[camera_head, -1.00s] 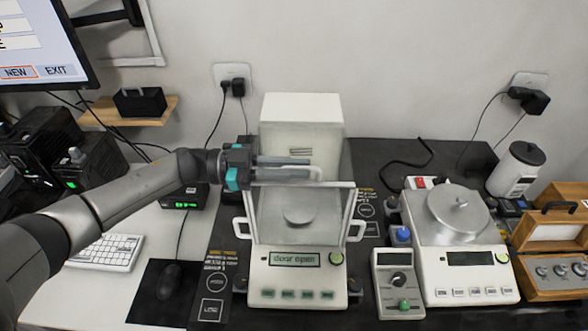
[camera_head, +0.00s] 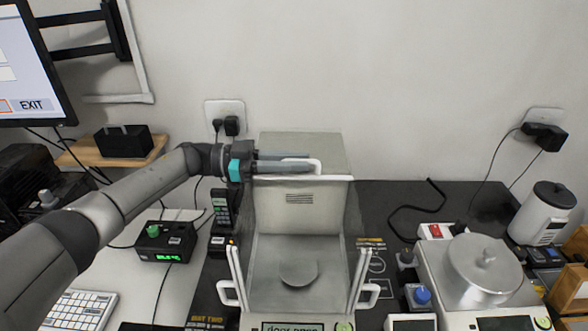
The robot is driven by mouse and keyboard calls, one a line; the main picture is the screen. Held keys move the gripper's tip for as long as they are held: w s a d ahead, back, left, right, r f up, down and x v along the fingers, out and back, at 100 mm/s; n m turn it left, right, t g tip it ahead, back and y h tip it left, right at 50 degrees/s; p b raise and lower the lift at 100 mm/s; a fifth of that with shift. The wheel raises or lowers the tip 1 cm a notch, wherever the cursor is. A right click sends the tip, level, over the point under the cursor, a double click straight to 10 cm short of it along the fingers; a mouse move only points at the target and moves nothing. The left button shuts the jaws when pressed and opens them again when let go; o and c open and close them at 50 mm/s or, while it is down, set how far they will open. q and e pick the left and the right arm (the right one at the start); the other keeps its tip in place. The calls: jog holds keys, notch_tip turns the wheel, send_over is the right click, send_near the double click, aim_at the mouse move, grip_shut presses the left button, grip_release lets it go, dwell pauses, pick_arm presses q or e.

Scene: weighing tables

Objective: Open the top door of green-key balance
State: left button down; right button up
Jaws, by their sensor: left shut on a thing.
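The balance with the glass draft shield (camera_head: 298,222) stands in the centre. A round pan (camera_head: 298,274) sits inside the chamber. The top door's white handle (camera_head: 318,166) is at the back of the chamber top, near the rear housing (camera_head: 300,147). My left gripper (camera_head: 306,162) comes in from the left and is shut on this handle. The chamber top in front of it looks open. My right gripper is not in view.
A second balance with a metal lidded vessel (camera_head: 486,268) stands to the right, near a white lidded jar (camera_head: 545,212). A small box with a green display (camera_head: 166,246) and a handset (camera_head: 221,215) are at left. The wall is close behind.

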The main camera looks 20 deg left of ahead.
pick_arm(q)
jog(key=c, duration=0.9)
grip_release()
jog(key=shift+a, duration=0.1)
jog(key=b+v, duration=0.3)
jog(key=v, duration=1.2)
jog(key=shift+r, duration=0.1)
